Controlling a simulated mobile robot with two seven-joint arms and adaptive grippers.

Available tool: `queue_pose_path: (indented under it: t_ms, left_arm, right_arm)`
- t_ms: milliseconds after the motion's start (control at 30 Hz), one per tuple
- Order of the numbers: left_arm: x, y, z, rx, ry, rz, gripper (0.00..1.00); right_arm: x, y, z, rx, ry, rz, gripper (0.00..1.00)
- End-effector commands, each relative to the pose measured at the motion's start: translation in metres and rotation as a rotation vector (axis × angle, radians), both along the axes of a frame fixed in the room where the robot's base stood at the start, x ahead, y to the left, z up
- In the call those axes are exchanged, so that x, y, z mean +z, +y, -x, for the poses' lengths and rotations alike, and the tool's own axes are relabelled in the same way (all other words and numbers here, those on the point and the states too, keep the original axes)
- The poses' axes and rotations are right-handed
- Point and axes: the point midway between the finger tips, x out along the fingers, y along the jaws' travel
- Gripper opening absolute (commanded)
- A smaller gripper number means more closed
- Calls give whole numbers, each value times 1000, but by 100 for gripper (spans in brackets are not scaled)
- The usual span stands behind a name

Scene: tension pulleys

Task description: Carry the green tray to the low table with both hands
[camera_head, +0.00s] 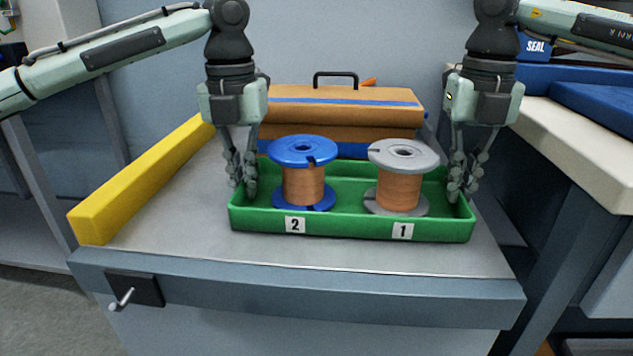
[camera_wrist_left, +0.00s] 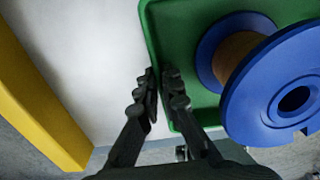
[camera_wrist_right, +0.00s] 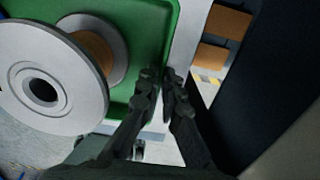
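The green tray (camera_head: 350,229) sits on a grey metal-topped bench (camera_head: 180,220), apparently flat on it. It holds a blue spool (camera_head: 303,150) labelled 2 on the left and a grey spool (camera_head: 397,155) labelled 1 on the right, both upright with copper-coloured winding. My left gripper (camera_head: 243,188) points down at the tray's left end wall, its fingers closed on either side of it (camera_wrist_left: 159,75). My right gripper (camera_head: 462,190) is closed the same way on the right end wall (camera_wrist_right: 162,75). I cannot tell which surface is the low table.
A yellow bar (camera_head: 140,185) runs along the bench's left edge. A brown case (camera_head: 340,105) with a black handle lies behind the tray. A crank (camera_head: 122,298) projects from the bench front. A cream-topped table (camera_head: 580,150) with blue items stands at right. Bare bench shows left of the tray.

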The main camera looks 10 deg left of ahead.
Motion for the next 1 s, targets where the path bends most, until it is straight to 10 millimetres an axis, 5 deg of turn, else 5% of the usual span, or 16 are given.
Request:
queue_pose_path:
  t_ms: [167,533,1000]
  left_arm:
    - [0,1,0,2,1,-3,26]
    - [7,0,0,0,0,-1,26]
    - [97,0,0,1,-1,-1,26]
  right_arm:
    - [0,-1,0,-2,1,2,26]
    - [1,0,0,0,1,1,26]
    - [1,0,0,0,1,0,26]
